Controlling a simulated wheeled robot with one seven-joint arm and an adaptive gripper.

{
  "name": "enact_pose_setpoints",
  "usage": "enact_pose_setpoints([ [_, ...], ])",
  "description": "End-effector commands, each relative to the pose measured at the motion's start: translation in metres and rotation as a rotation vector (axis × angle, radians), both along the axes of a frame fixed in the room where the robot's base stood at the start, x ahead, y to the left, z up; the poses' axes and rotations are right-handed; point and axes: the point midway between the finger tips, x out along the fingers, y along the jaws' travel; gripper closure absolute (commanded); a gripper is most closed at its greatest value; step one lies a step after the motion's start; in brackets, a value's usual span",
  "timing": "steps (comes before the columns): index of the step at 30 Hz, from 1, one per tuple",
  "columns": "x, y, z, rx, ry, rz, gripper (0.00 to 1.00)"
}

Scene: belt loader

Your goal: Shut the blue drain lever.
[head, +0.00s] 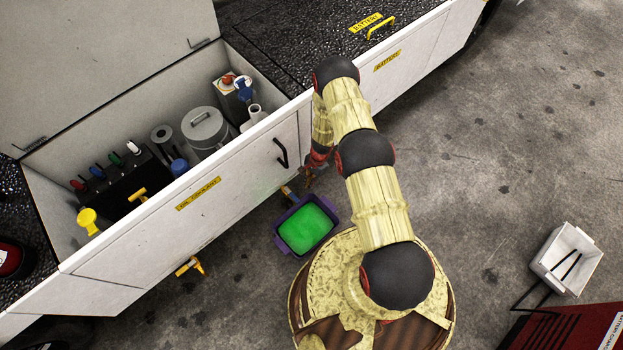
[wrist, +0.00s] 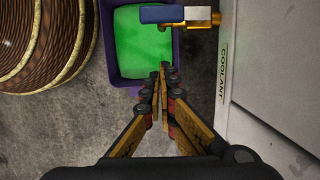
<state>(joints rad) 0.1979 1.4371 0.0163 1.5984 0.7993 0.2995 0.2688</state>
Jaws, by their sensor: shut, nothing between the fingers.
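The blue drain lever (wrist: 158,14) sits on a brass valve (wrist: 203,17) beside the white cabinet wall in the wrist view. The lever points left, roughly in line with the valve, over a purple tray (wrist: 176,63) of green liquid. My gripper (wrist: 162,68) is shut and empty, its tips over the tray and apart from the lever, which is farther up in the picture. In the head view, the gripper (head: 310,179) is low by the cabinet front, partly hidden by my arm. The tray (head: 333,208) and brass valve (head: 289,194) show there beside it.
The white cabinet (head: 222,203) has an open top bay with a grey canister (head: 205,130), bottles and a black box of coloured levers (head: 124,190). Another yellow valve (head: 190,266) sticks out lower left. A white bin (head: 566,258) stands right. Floor at right is mostly clear.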

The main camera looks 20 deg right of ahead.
Motion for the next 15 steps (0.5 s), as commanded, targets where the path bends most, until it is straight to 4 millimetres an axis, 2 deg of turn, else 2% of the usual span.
enact_pose_setpoints([
  [1,-0.002,0.003,-0.013,0.001,0.001,-0.001,1.0],
  [3,-0.003,0.008,-0.021,0.001,0.001,0.001,1.0],
  [9,-0.01,0.033,-0.017,0.0,0.0,0.002,1.0],
  [15,-0.013,0.041,-0.016,0.0,0.0,0.0,1.0],
])
